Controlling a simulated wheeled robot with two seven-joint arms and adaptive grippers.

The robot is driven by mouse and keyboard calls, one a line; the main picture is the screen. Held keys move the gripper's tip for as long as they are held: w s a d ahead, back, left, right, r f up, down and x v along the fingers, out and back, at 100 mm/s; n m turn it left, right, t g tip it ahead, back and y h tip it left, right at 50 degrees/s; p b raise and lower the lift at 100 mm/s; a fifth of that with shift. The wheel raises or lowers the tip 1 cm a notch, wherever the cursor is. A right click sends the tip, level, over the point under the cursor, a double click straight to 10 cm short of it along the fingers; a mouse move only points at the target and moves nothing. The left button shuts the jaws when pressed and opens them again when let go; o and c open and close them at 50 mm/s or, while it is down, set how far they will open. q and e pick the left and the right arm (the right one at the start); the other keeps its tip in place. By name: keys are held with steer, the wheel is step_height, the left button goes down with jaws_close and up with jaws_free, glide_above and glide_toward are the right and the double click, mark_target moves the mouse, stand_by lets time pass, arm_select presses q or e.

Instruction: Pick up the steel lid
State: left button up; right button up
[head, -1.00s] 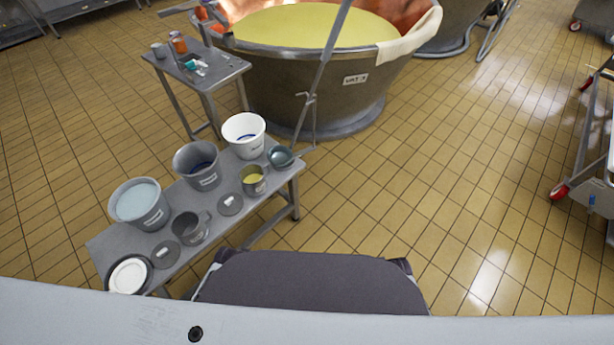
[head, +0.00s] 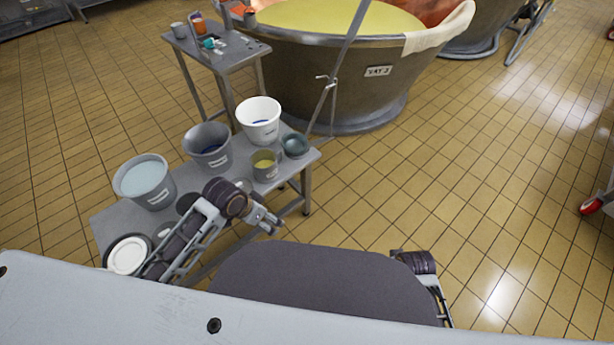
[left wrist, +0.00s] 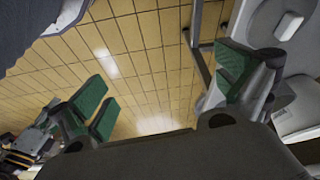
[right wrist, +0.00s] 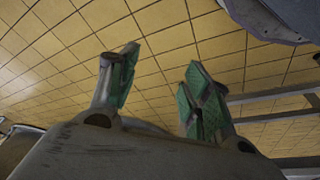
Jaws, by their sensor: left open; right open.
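Two flat grey discs with white marks, either of which could be the steel lid, lie on the steel bench (head: 110,222) in the head view. One disc (head: 243,184) shows in part behind my left wrist, near the small yellow-filled pot. The other (head: 162,236) is partly covered by my left arm. My left gripper (head: 268,221) is open and empty past the bench's front edge. In the left wrist view its fingers (left wrist: 165,92) are spread over floor, with a grey piece bearing a white handle (left wrist: 290,25) to the right. My right gripper (right wrist: 160,92) is open and empty above floor.
Buckets of water (head: 145,182), grey (head: 207,146) and white (head: 259,120) line the bench's back. The yellow-filled pot (head: 265,166), a teal bowl (head: 295,146) and a white-topped round item (head: 127,255) stand in front. A vat (head: 350,85) stands behind.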

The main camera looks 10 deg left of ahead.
arm_select(q)
steer(key=w+a+r, duration=0.2)
steer(key=w+a, duration=0.4)
steer(key=a, duration=0.2)
steer(key=w+a+r+m+g, duration=0.1)
steer(key=w+a+r, duration=0.2)
steer(key=w+a, duration=0.3)
steer(key=a, duration=0.3)
steer(key=shift+a+r+m+b, duration=0.2)
steer(key=shift+a+m+b, duration=0.05)
steer(key=shift+m+b, duration=0.05)
arm_select(e)
steer(key=s+f, duration=0.3)
steer(key=f, duration=0.8)
steer(key=s+d+f, duration=0.1)
steer(key=s+f, duration=0.3)
steer(key=f, duration=0.8)
steer(key=shift+s+d+g, duration=0.25)
steer(key=shift+s+g, duration=0.05)
arm_select(q)
steer(key=shift+f, duration=0.1)
